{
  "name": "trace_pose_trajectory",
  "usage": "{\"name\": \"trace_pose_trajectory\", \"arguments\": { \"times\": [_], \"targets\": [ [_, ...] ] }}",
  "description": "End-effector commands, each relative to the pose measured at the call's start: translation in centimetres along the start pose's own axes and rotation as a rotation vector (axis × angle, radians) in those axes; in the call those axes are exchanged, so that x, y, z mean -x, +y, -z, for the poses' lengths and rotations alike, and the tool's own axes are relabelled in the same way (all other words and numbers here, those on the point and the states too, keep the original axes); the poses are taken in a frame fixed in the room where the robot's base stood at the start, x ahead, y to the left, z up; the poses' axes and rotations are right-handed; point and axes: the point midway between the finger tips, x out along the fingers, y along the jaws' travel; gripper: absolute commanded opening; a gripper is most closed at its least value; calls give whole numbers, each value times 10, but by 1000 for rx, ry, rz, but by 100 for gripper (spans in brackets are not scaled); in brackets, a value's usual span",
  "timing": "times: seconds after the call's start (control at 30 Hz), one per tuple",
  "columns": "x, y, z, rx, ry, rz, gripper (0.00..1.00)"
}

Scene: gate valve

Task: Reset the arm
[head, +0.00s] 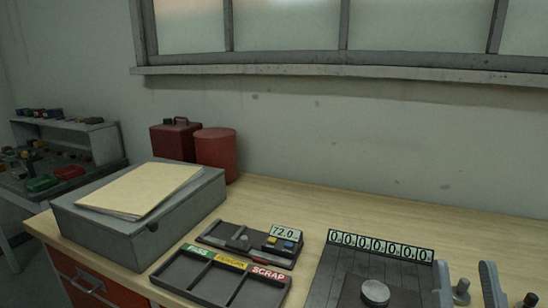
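My gripper and arm do not show in the head view. The wooden workbench (300,199) stands ahead. A dark slatted plate (335,275) with a row of zero digits (380,246) on its back edge lies at the lower right. A round metal disc (375,292) sits on it. Right of it, two upright grey rounded pieces (443,284) rise beside metal knobs (461,291), cut off by the bottom edge. No gate valve can be made out.
A sorting tray (190,277) with green, yellow and red "SCRAP" labels lies front centre. Behind it is a gauge tray (222,238) reading 72.0. A grey box (95,222) with papers stands left, red cans (215,150) behind. The bench's back strip is clear below the window ledge (300,69).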

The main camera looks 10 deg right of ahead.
Motion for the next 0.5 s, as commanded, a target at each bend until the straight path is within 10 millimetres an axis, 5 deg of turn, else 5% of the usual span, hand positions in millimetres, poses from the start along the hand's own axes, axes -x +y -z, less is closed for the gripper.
{"name": "trace_pose_trajectory", "arguments": {
  "times": [0.2,0.5],
  "targets": [
    [90,-18,-48,-173,-325,50,39],
    [224,-25,-66,-237,-707,177,39]
  ]
}}
